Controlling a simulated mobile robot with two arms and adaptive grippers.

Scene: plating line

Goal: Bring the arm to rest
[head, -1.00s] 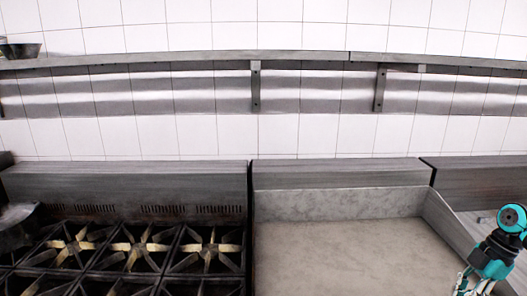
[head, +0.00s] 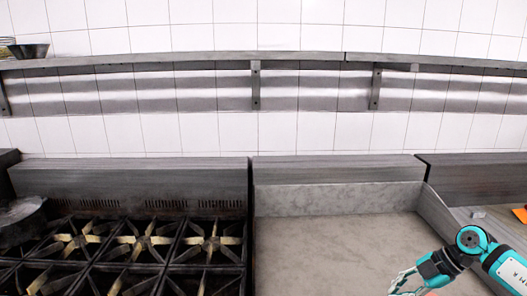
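My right gripper (head: 402,281) comes in from the lower right on a teal and black arm, in the head view. It is above the front right part of the pale stone counter (head: 325,240). Its fingers reach toward the bottom left and nothing shows between them, but I cannot tell whether they are open or shut. My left gripper is not in view.
A black gas stove (head: 150,240) with several burners fills the lower left, with part of a dark pan (head: 22,222) at its left. A metal shelf (head: 200,60) on the wall bears a dark bowl (head: 30,50). An orange item (head: 520,214) lies at the far right.

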